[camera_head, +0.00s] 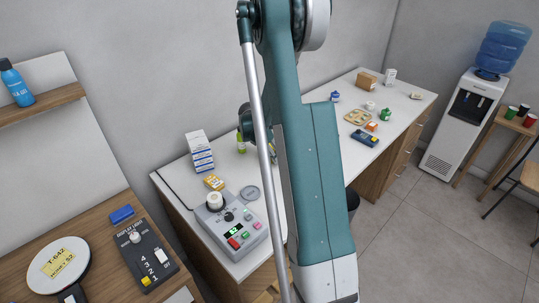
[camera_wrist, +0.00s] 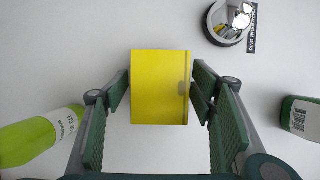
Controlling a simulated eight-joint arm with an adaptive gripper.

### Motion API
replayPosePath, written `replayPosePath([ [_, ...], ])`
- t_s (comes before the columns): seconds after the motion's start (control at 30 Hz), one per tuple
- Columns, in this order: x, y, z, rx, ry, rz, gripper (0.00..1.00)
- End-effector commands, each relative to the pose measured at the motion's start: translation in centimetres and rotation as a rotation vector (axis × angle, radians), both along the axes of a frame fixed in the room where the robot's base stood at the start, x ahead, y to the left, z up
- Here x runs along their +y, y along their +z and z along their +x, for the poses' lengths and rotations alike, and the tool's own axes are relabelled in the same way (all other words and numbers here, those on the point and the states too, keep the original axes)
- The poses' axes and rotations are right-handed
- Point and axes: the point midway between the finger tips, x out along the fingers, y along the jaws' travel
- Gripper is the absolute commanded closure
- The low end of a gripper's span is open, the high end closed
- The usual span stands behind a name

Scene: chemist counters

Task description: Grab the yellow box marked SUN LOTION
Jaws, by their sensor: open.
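In the wrist view a yellow, box-like thing (camera_wrist: 158,88) lies on the white surface, with a thin line and a small grey tab near its right edge. No lettering is readable on it. My gripper (camera_wrist: 160,86) is open, its green fingers to the left and right of the yellow thing, with narrow gaps showing. I cannot tell whether both are the same thing. My arm hides part of the counter, and the fingers are not clear there.
A lime bottle (camera_wrist: 40,136) lies left, a shiny round object (camera_wrist: 229,20) sits upper right, and a green item with a barcode (camera_wrist: 300,118) is at the right. The near counter also bears white boxes (camera_head: 199,151) and a grey control device (camera_head: 232,222).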

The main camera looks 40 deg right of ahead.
Motion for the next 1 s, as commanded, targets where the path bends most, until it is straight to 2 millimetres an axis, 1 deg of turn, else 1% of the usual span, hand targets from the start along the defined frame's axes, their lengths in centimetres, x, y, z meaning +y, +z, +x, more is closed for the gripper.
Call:
replayPosePath([
  [0.47,0.02,0.01,0.01,0.0,0.0,0.0,0.44],
  [0.5,0.02,0.01,0.01,0.0,0.0,0.0,0.45],
  [0.7,0.02,0.02,0.01,0.0,0.0,0.0,0.72],
  [0.73,0.02,0.02,0.01,0.0,0.0,0.0,0.75],
  [1.0,0.02,0.05,0.01,0.0,0.0,0.0,0.75],
])
